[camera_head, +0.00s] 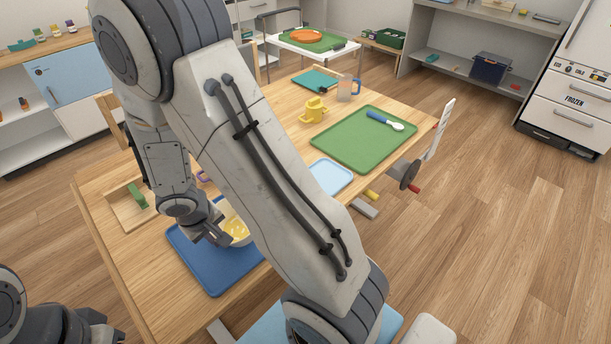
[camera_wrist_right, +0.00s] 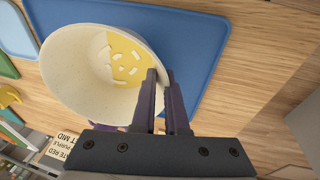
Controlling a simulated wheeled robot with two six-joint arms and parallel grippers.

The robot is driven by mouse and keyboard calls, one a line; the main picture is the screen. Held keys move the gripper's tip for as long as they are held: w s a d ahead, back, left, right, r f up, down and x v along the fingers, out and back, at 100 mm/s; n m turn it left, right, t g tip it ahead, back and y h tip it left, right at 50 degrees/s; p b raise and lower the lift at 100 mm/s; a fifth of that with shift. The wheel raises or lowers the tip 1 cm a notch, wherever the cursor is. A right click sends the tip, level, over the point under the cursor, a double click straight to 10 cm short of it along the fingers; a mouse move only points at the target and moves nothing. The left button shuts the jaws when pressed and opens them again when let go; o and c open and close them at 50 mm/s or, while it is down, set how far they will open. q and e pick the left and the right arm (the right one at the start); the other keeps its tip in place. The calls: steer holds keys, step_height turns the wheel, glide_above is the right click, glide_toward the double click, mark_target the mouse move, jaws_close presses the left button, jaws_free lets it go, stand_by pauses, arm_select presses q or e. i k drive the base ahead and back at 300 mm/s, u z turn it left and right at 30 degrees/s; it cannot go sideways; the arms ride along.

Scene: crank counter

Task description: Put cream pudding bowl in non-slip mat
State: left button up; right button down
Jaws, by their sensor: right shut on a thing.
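The cream bowl (camera_head: 238,224) with yellow pudding inside shows partly behind my right arm in the head view. It is large in the right wrist view (camera_wrist_right: 75,80), where pale pieces show on the yellow. My right gripper (camera_head: 222,238) is shut on the bowl's rim, one finger on each side of the wall; the fingers show in the right wrist view (camera_wrist_right: 163,78). The blue mat (camera_head: 212,280) lies on the table beneath the bowl. I cannot tell whether the bowl touches it. My left gripper (camera_head: 103,328) is at the lower left, away from the bowl, its jaw opening unclear.
A light blue mat (camera_head: 333,174) and a green tray (camera_head: 345,150) with a blue-handled spoon (camera_head: 385,121) lie farther back. A yellow mug (camera_head: 313,110) stands near the tray. A wooden holder (camera_head: 125,210) is left of the blue mat. A crank (camera_head: 408,178) is at the table's right edge.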

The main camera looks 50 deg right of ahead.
mark_target(326, 177)
steer(key=u, duration=2.8)
steer(key=k, duration=2.75)
steer(key=z, duration=1.85)
steer(key=i, duration=0.2)
steer(key=u, duration=0.1)
